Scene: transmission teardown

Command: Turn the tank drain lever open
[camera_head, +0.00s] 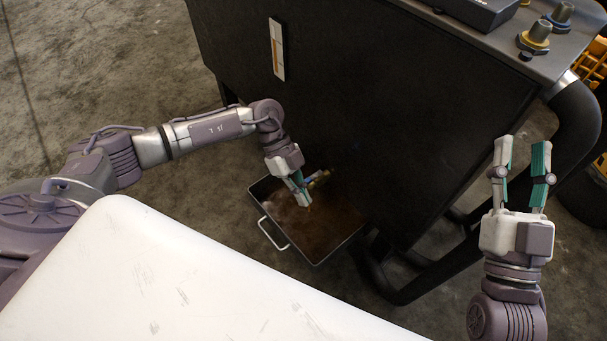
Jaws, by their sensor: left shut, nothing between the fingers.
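The tank (340,110) is a large black box with a gauge strip on its face. A small drain fitting (318,180) with brassy and blue parts shows low at its front, above a drain pan (327,257). My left gripper (304,199) is shut and empty, pointing down over the pan just left of the drain fitting. I cannot tell whether it touches the fitting, and the lever's exact position is too small to make out. My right gripper (522,150) is open and empty, raised at the right in front of the tank's side.
The pan holds brown liquid and has a handle (272,234) on its near left side. A black pipe frame (408,290) runs at the lower right. Fittings (533,42) sit on the tank's top. Concrete floor (90,50) is clear at the left.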

